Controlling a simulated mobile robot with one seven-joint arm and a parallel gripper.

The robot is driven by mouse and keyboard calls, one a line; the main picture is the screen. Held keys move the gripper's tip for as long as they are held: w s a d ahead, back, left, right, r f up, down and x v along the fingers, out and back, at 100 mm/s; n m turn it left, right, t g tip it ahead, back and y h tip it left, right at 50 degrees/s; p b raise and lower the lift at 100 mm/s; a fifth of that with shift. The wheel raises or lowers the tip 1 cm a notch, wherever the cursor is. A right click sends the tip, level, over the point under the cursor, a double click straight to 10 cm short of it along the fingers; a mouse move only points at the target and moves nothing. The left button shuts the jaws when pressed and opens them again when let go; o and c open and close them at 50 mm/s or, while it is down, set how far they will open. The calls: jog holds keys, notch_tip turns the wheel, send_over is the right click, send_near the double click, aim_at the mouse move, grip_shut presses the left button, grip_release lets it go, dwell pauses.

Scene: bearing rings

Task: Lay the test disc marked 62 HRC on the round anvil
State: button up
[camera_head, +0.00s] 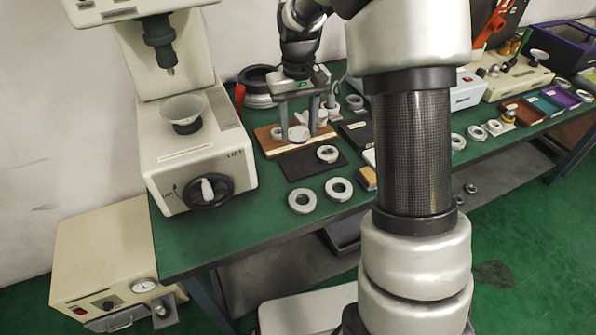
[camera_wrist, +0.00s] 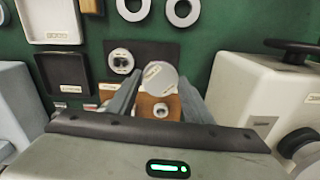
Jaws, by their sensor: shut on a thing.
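My gripper (camera_head: 298,130) is over a brown wooden block (camera_head: 266,141), shut on a pale round disc (camera_head: 299,134). In the wrist view the disc (camera_wrist: 160,77) sits between the fingertips of my gripper (camera_wrist: 161,80), above the wooden block (camera_wrist: 146,106). The disc bears a small label too blurred to read, so I cannot tell whether it is 62 HRC. Whether it still touches the block is unclear. The round anvil (camera_head: 183,106) is a pale, wide-topped piece on the cream hardness tester (camera_head: 205,150), left of my gripper and below the tester's indenter (camera_head: 166,60).
A bearing ring (camera_head: 327,153) lies on a black mat (camera_head: 298,167) in front of the block. Two more rings (camera_head: 302,201) (camera_head: 339,189) lie near the bench's front edge. The tester's handwheel (camera_head: 207,190) juts forward. Trays and instruments fill the bench to the right.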

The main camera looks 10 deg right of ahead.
aim_at(298, 165)
notch_tip(298, 165, down, 10)
jog(key=shift+r+b, duration=0.15)
jog(key=shift+b, duration=0.7)
jog(key=shift+f, duration=0.2)
jog(key=o, duration=1.3)
jog(key=shift+r, duration=0.1)
